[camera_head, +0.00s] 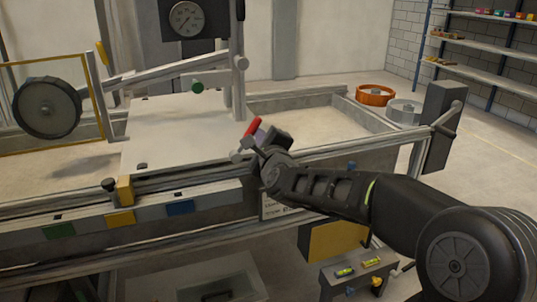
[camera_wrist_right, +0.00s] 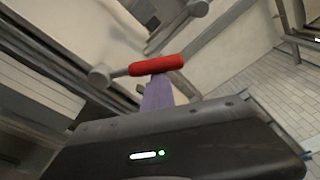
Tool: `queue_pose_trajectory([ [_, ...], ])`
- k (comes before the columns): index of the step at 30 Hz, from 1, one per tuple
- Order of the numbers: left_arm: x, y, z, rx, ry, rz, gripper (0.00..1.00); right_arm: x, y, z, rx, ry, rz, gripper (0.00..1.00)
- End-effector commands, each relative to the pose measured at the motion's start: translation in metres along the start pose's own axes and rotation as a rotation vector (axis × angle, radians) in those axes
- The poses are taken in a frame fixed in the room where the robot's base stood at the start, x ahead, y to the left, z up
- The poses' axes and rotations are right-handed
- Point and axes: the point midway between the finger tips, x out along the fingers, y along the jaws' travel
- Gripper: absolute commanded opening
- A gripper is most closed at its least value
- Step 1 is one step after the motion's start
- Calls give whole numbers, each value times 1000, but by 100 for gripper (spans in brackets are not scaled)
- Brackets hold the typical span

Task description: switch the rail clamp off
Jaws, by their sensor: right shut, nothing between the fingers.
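The rail clamp's red handle (camera_head: 253,127) stands tilted on the front rail of the sandbed, near the middle of the head view. In the right wrist view the red handle (camera_wrist_right: 158,65) lies across the picture on a grey stem with a round knob at its left. My right gripper (camera_head: 263,134) is at the handle, its fingers shut with nothing between them. In the wrist view its purple fingertips (camera_wrist_right: 158,90) end just at the handle's lower edge; I cannot tell whether they touch it. The clamp's body is partly hidden by my gripper. My left gripper is not in view.
The sandbed's front rail (camera_head: 340,147) runs beside my right wrist. A dial gauge (camera_head: 187,19) hangs above a white plate (camera_head: 170,130). A dark wheel (camera_head: 47,108) is at left. An orange ring (camera_head: 375,94) and grey ring (camera_head: 404,111) lie behind the right end.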

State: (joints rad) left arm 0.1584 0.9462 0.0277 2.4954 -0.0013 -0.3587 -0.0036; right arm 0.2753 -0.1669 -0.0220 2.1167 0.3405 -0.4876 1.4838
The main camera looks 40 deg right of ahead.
Motion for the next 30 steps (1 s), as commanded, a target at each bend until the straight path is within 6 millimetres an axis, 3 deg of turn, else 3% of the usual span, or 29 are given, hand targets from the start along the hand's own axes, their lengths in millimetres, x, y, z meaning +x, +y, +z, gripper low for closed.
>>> queue_pose_trajectory([
  [16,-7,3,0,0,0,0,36,-6,0,41,-467,-5,-65,0],
  [30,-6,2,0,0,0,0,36,-7,3,52,-463,-5,-63,0],
])
